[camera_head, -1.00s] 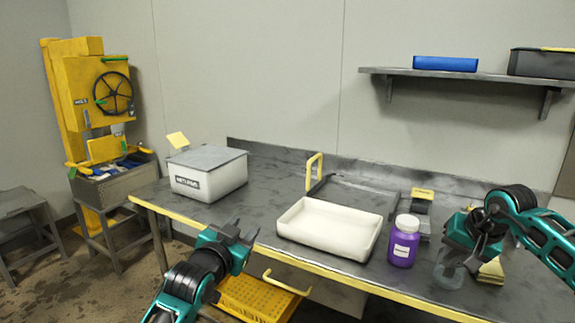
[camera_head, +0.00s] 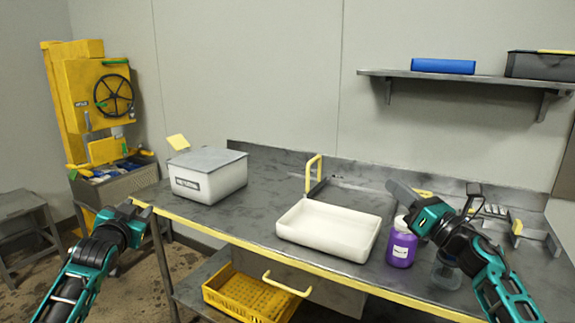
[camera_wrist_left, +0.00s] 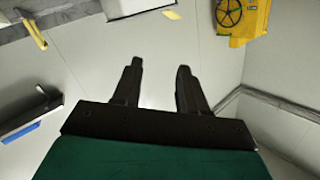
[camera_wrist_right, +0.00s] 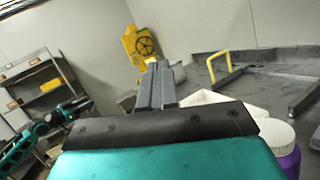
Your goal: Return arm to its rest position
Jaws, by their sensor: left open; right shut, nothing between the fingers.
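My left gripper (camera_head: 130,210) is raised at the left front of the table (camera_head: 262,225), near its left corner. In the left wrist view its two fingers (camera_wrist_left: 157,85) stand apart with nothing between them. My right gripper (camera_head: 393,188) is over the right part of the table, beside the purple jar (camera_head: 401,248) and the right end of the white tray (camera_head: 330,250). Its fingers lie together in the right wrist view (camera_wrist_right: 157,80) and hold nothing. The right arm partly hides the clear container (camera_head: 446,272).
A white lidded box (camera_head: 215,185) stands at the table's left. A yellow handle (camera_head: 314,172) rises behind the tray. A yellow basket (camera_head: 245,294) is below the table edge. A yellow machine (camera_head: 95,95) stands at the far left. A wall shelf (camera_head: 470,76) holds two bins.

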